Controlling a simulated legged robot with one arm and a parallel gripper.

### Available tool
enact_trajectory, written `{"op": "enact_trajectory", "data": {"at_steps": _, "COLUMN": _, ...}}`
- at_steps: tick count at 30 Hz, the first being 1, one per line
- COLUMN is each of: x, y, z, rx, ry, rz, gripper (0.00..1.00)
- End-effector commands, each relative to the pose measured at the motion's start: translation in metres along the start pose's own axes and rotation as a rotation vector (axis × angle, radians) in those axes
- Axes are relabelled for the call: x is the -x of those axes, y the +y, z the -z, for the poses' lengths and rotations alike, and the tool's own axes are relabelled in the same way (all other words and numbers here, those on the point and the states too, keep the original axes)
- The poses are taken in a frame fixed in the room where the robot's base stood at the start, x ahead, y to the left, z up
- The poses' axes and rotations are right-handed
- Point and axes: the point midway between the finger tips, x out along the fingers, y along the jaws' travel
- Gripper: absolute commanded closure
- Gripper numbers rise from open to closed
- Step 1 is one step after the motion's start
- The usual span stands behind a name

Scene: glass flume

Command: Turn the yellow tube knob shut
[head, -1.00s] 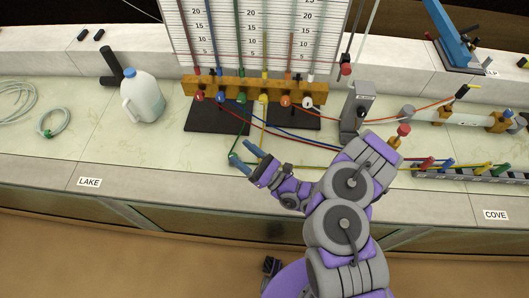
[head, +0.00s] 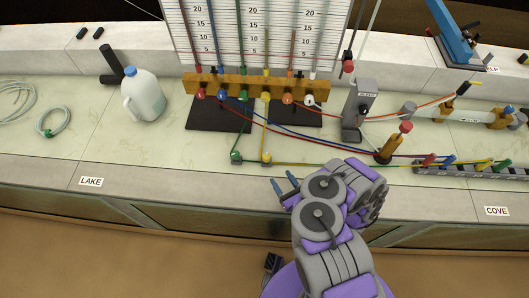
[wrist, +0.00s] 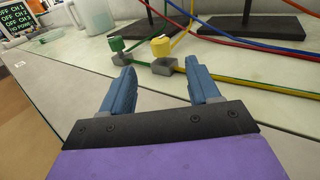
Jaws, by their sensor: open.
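The yellow tube knob (head: 266,156) sits on a small grey block on the counter, on the yellow tube (head: 325,165). In the wrist view the knob (wrist: 160,47) is upright, ahead of my gripper and centred between its fingers. My gripper (head: 285,181) is open and empty, with its blue fingers apart, short of the knob and to its lower right in the head view. The fingers (wrist: 160,76) touch nothing that I can see. Whether the knob stands open or shut I cannot tell.
A green knob (head: 236,155) on a similar block stands close to the left of the yellow one. Red and blue tubes run behind them. A wooden manifold (head: 255,87) with coloured knobs stands further back. A white jug (head: 144,95) is at the left, with clear counter before it.

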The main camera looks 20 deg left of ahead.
Motion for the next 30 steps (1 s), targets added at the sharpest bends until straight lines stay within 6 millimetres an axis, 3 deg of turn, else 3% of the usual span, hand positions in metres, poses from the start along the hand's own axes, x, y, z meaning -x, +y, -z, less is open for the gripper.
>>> {"op": "enact_trajectory", "data": {"at_steps": 18, "x": -0.118, "y": 0.001, "z": -0.002, "rx": 0.002, "ry": -0.008, "rz": -0.005, "gripper": 0.39}}
{"op": "enact_trajectory", "data": {"at_steps": 24, "x": -0.137, "y": 0.001, "z": -0.001, "rx": 0.000, "ry": -0.006, "rz": -0.003, "gripper": 0.39}}
{"op": "enact_trajectory", "data": {"at_steps": 30, "x": -0.143, "y": 0.000, "z": -0.002, "rx": -0.002, "ry": -0.005, "rz": -0.001, "gripper": 0.39}}
